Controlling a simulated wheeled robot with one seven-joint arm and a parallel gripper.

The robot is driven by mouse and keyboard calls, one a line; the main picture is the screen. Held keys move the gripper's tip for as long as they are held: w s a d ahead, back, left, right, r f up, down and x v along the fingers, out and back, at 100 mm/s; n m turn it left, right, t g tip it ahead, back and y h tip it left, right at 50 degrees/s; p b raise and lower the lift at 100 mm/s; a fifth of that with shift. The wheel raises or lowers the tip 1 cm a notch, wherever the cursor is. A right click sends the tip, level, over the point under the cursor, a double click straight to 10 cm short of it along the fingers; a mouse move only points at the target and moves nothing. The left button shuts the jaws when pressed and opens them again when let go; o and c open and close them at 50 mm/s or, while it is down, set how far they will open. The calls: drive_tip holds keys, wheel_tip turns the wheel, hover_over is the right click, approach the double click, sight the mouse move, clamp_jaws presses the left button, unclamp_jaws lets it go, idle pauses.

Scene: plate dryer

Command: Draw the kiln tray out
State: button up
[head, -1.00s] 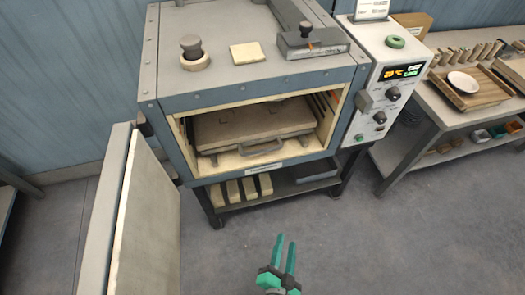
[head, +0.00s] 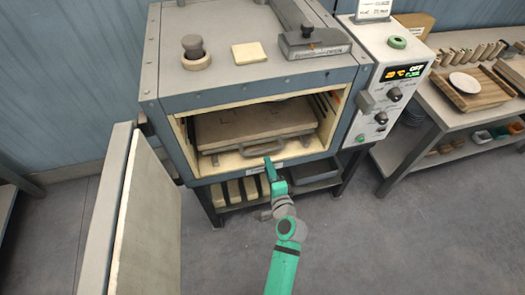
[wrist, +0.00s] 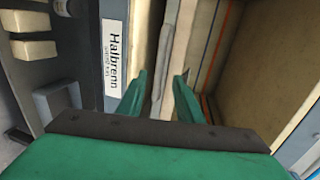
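The kiln tray (head: 250,131) is a flat brown slab inside the open kiln chamber. Its grey bar handle (head: 235,151) faces out at the chamber mouth. My gripper (head: 268,163) is in front of the mouth, by the right end of the handle. In the wrist view my gripper (wrist: 161,77) is open, with its two green fingers apart. The handle (wrist: 162,62) shows as a grey bar in the gap between the fingertips. I cannot tell how deep it sits between them. Neither finger clearly presses on it.
The kiln door (head: 147,215) stands swung open at the left. A control panel (head: 385,95) is on the kiln's right side. A rack shelf with pale bricks (head: 235,190) lies below the chamber. A workbench (head: 436,103) stands at the right. The floor in front is clear.

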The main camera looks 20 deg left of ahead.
sight(262, 150)
drive_tip(key=x, duration=0.8)
drive_tip(key=shift+w+a, duration=0.1)
drive_tip(key=shift+w, duration=0.05)
drive_tip(key=shift+w+a+f, duration=0.15)
drive_tip(key=shift+w, duration=0.3)
drive_tip(key=shift+a, duration=0.3)
drive_tip(key=shift+d, duration=0.15)
clamp_jaws()
